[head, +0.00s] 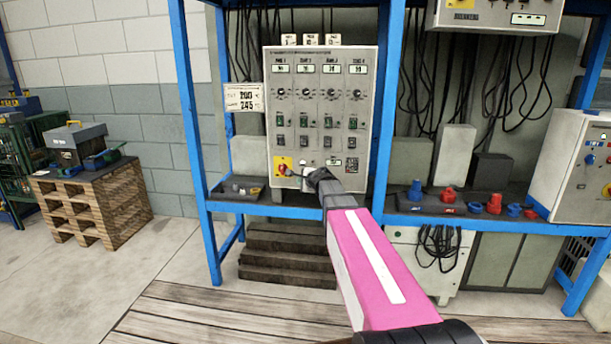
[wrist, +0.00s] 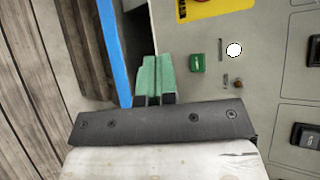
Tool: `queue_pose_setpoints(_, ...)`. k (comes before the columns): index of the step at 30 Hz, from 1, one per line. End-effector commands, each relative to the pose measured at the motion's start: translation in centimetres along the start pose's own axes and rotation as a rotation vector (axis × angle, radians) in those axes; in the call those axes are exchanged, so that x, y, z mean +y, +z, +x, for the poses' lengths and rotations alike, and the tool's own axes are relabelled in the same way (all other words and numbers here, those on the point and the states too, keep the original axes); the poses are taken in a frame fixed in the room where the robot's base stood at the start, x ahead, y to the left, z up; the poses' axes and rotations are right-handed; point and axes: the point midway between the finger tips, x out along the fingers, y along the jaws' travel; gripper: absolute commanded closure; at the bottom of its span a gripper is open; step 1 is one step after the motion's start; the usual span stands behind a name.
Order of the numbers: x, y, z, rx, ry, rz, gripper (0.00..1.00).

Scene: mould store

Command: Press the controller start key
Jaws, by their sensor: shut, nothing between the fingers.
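The controller (head: 368,100) is a grey cabinet on the blue rack's shelf, with columns of knobs and switches. In the wrist view, a small square green key (wrist: 197,62), apparently the start key, sits on its grey panel (wrist: 270,88) beside a white round lamp (wrist: 234,50). My gripper (wrist: 154,60) has its green fingers together and empty. They are left of the green key in the wrist view, apart from it in the picture. The green key cannot be made out there.
A blue rack post (head: 187,110) stands left of the cabinet, and another (head: 385,110) stands right. A shallow tray (head: 226,194) lies on the shelf at left. Red and blue parts (head: 447,195) sit at right. A wooden pallet stack (head: 100,205) stands further left.

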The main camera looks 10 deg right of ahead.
Motion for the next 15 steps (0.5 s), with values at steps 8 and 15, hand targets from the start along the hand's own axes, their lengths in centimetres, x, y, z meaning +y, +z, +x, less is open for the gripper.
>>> queue_pose_setpoints(8,-2.0,-1.9,2.8,0.000,0.000,-0.001,1.00)
queue_pose_setpoints(15,-2.9,-2.9,4.1,0.000,0.000,-0.002,1.00)
